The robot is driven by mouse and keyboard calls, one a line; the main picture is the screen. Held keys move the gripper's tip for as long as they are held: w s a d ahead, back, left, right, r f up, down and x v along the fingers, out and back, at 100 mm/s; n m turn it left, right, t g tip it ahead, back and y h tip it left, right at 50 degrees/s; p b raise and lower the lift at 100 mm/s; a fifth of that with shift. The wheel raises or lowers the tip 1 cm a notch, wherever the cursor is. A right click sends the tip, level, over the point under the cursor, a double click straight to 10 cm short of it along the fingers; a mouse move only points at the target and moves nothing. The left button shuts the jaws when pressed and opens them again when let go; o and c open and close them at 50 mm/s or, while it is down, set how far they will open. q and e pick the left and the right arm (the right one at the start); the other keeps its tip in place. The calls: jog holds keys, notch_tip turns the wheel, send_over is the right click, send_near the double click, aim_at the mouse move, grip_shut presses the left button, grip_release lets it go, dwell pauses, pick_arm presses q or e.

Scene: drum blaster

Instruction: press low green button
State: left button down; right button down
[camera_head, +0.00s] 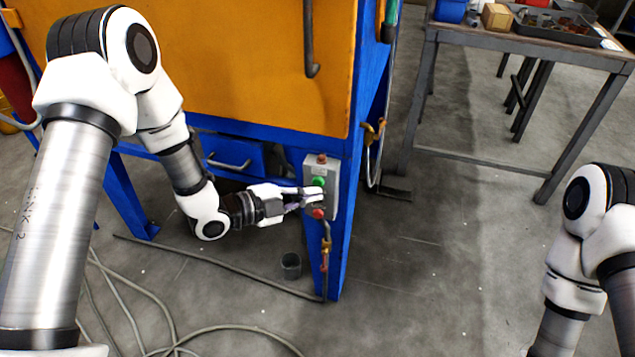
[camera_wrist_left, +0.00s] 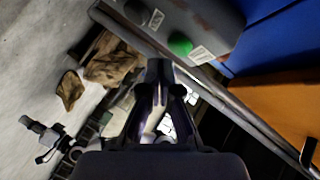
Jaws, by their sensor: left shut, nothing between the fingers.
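A grey control box (camera_head: 333,186) is fixed to the blue leg of the orange cabinet in the head view. It carries a green button (camera_head: 319,181), with red buttons above (camera_head: 322,158) and below (camera_head: 318,213). My left gripper (camera_head: 319,193) is shut and empty, its fingertips at the box just below the green button in the head view. In the left wrist view, the green button (camera_wrist_left: 180,44) shows beyond and slightly right of the shut fingertips (camera_wrist_left: 160,68). I cannot tell whether the fingertips touch the box. My right gripper is out of view.
The orange cabinet (camera_head: 215,60) with its blue frame stands close behind my left arm. A worktable (camera_head: 520,45) stands at the back right.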

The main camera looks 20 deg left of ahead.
pick_arm(q)
jog(key=shift+w, duration=0.1)
jog(key=shift+w, duration=0.35)
jog(key=shift+w, duration=0.45)
dwell(0.8)
jog(key=shift+s, duration=0.9)
jog(key=shift+s, duration=0.1)
jog(key=shift+s, duration=2.4)
